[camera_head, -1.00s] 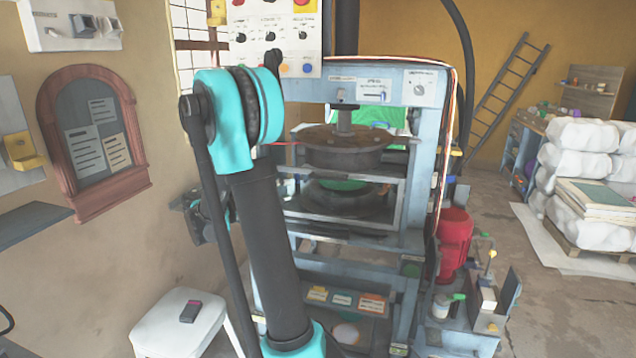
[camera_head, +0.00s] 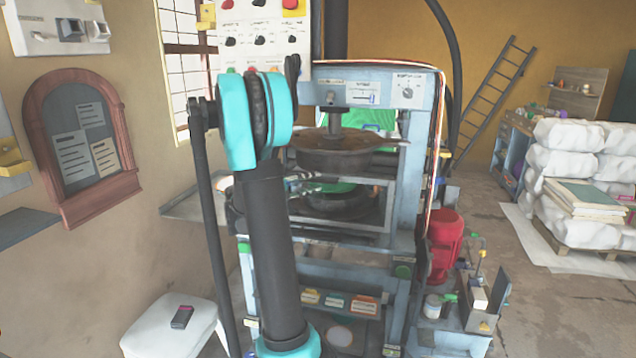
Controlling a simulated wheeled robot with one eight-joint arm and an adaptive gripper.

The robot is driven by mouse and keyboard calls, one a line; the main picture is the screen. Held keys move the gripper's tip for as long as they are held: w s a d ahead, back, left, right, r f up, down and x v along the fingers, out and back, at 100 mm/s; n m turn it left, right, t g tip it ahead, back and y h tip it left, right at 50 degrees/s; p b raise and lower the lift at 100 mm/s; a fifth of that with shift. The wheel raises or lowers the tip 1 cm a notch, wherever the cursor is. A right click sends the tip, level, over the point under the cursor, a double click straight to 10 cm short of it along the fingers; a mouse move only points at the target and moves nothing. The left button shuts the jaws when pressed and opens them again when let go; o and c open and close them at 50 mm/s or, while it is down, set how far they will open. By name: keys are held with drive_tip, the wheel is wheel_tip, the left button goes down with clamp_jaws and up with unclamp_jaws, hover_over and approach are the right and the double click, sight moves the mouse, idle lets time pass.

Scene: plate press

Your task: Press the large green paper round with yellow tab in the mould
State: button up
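The press (camera_head: 412,180) stands behind my arm, in the middle of the view. Its dark upper round plate (camera_head: 345,150) hangs raised, with a gap beneath it. The lower round mould (camera_head: 345,207) sits in that gap. A green round (camera_head: 337,188) shows at the mould, partly hidden by my arm and the frame bar; no yellow tab can be made out. My gripper (camera_head: 306,184) seems to be just right of my arm link, at the left side of the gap by the green round. It is small and mostly hidden, so its fingers cannot be read.
A control panel (camera_head: 262,38) with knobs and buttons is above my arm. A flat grey shelf (camera_head: 190,207) juts out left of the press. A white stool (camera_head: 165,340) holds a dark pink-ended item (camera_head: 182,317). A red motor (camera_head: 444,240) stands at the right.

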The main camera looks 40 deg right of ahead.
drive_tip(key=shift+s+d, duration=0.1)
drive_tip(key=shift+d, duration=1.1)
drive_tip(key=shift+c, duration=0.5)
clamp_jaws()
